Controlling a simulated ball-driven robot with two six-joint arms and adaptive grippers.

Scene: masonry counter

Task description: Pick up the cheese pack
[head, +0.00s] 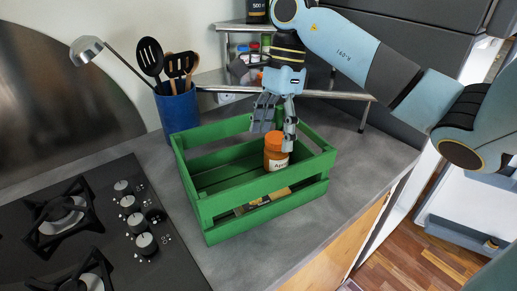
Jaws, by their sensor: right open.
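A green slatted crate (232,205) stands on the grey counter. A flat yellowish and dark item (263,199) lies low in it and shows through the gap in the near side; it may be the cheese pack, but the slats hide most of it. An orange-lidded jar (275,158) with a white label stands upright in the crate. My right gripper (275,132) points down over the crate's right part, open, with its fingers just above and beside the jar's lid. I cannot tell whether they touch it. My left gripper is out of view.
A blue utensil holder (178,110) with ladle and spoons stands behind the crate. A black gas hob (95,230) is at the left. A metal shelf (335,95) with jars stands at the back. Counter to the crate's right is clear.

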